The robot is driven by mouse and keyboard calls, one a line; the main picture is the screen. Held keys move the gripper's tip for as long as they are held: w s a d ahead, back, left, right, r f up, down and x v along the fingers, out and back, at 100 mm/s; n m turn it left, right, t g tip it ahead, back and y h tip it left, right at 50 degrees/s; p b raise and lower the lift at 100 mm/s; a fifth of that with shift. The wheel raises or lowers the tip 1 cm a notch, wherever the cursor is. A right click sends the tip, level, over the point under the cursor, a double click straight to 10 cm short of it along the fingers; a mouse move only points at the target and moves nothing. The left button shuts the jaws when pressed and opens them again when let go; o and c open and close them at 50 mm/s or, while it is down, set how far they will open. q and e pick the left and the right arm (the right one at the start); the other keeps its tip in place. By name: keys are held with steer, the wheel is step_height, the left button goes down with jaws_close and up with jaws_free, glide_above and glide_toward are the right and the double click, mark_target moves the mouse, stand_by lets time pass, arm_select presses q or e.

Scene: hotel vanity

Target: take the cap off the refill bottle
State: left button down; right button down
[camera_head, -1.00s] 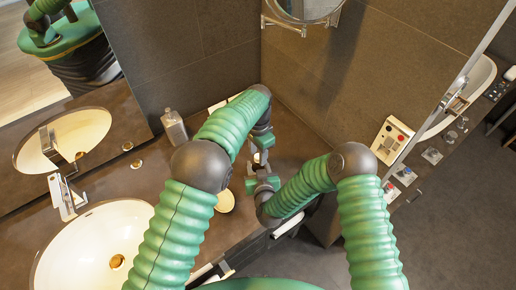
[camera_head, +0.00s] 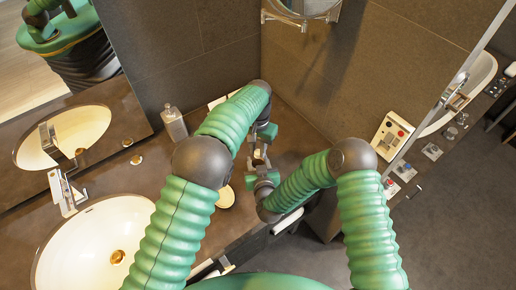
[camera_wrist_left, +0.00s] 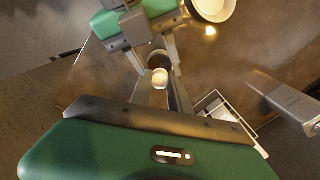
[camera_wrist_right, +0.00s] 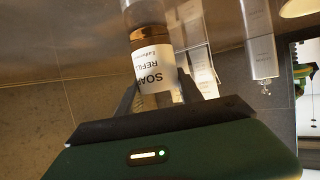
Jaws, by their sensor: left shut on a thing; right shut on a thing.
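The refill bottle (camera_wrist_right: 158,70) is amber with a white label reading SOAP REFILL; in the right wrist view it stands between my right fingers. My right gripper (camera_head: 263,178) is shut on it, above the counter's front. My left gripper (camera_head: 266,134) is just beyond it in the head view. In the left wrist view a small pale round cap (camera_wrist_left: 160,78) sits between the left fingers, which are shut on it, close to the right gripper (camera_wrist_left: 152,52). I cannot tell whether the cap touches the bottle's neck.
A grey dispenser bottle (camera_head: 174,125) stands at the back of the counter. A cream round dish (camera_head: 225,197) lies beside the arms, and a white sink (camera_head: 85,250) is at the left. A white tray (camera_wrist_left: 222,103) shows in the left wrist view. Walls close off the back corner.

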mark_target(258, 152)
arm_select(q)
steer(key=shift+n, duration=0.5)
steer(key=shift+r, duration=0.2)
steer(key=shift+r, duration=1)
steer(key=shift+r, duration=2)
arm_select(e)
steer(key=c, duration=0.7)
jaws_free()
